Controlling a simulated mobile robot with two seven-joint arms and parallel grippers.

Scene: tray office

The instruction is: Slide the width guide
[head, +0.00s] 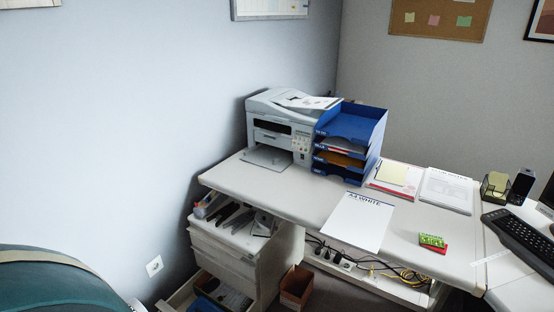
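A light grey printer (277,125) stands on the desk against the left wall. A flat paper tray (266,158) sticks out low from its front, and no paper is clearly visible on it. The width guide is too small to make out from here. White sheets (308,102) lie on top of the printer. A white A4 paper packet (357,222) lies flat near the desk's front edge. Neither of my grippers is in view.
A blue stacked letter tray (349,137) stands right beside the printer. Papers (447,190), a green-and-red pack (432,242) and a keyboard (522,238) are further right. A drawer unit (229,249) stands below. The desk (262,187) is clear before the printer.

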